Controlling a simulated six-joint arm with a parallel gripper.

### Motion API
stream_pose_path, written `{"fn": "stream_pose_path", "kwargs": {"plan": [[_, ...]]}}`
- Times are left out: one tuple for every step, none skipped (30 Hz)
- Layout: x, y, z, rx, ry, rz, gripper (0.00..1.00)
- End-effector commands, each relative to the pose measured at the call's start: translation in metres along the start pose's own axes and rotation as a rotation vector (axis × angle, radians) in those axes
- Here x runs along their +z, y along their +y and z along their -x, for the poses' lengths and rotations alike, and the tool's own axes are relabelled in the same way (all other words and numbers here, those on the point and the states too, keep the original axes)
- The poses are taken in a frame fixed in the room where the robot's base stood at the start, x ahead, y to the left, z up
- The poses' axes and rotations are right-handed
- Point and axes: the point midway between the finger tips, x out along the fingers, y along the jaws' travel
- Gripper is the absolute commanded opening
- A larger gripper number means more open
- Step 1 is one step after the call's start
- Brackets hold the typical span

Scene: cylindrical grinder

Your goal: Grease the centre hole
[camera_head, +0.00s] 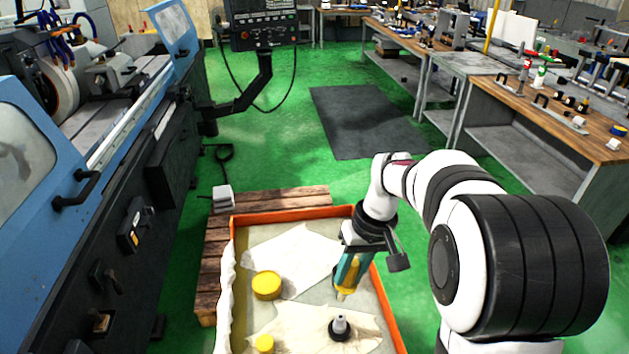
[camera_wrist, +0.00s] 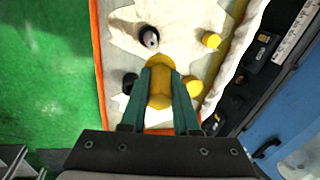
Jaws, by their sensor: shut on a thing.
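My gripper (camera_head: 347,282) has teal fingers and hangs over the right side of an orange-edged crate (camera_head: 290,213). It is shut on a yellow piece (camera_wrist: 159,88), which points downward; its lower end is partly hidden by the fingers. In the crate, a grey metal pin on a dark round base (camera_head: 340,328) stands on pale cloth, apart from the fingers; it also shows ahead of the fingertips in the wrist view (camera_wrist: 150,38). Any centre hole is too small to make out. A wide yellow round container (camera_head: 267,286) and a smaller yellow one (camera_head: 264,344) stand to the left.
The crate rests on a wooden pallet (camera_head: 207,275). The blue grinder (camera_head: 25,155) stands at the left, with a control panel (camera_head: 262,22) on an arm behind. Workbenches (camera_head: 545,115) line the right. A dark round thing (camera_wrist: 129,84) lies beside the fingers.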

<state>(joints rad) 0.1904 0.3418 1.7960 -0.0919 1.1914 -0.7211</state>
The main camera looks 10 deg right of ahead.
Motion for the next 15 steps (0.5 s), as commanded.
{"fn": "stream_pose_path", "kwargs": {"plan": [[-0.001,0.003,-0.006,0.006,-0.014,0.002,0.0],[-0.002,0.003,-0.008,0.009,-0.018,0.003,0.0],[-0.002,0.004,-0.009,0.01,-0.021,0.003,0.0],[-0.002,0.004,-0.009,0.01,-0.021,0.003,0.0],[-0.002,0.004,-0.009,0.01,-0.02,0.003,0.0],[-0.002,0.004,-0.009,0.01,-0.02,0.003,0.0],[-0.002,0.004,-0.009,0.01,-0.019,0.003,0.0],[-0.002,0.004,-0.009,0.01,-0.019,0.003,0.0],[-0.002,0.004,-0.009,0.01,-0.019,0.004,0.0],[-0.002,0.004,-0.009,0.01,-0.019,0.004,0.0],[-0.001,0.004,-0.011,0.01,-0.02,0.003,0.0],[-0.001,0.005,-0.014,0.009,-0.021,0.003,0.0],[-0.001,0.005,-0.017,0.01,-0.02,0.004,0.0],[-0.001,0.006,-0.02,0.01,-0.02,0.004,0.0],[0.0,0.007,-0.025,0.009,-0.021,0.004,0.0]]}}
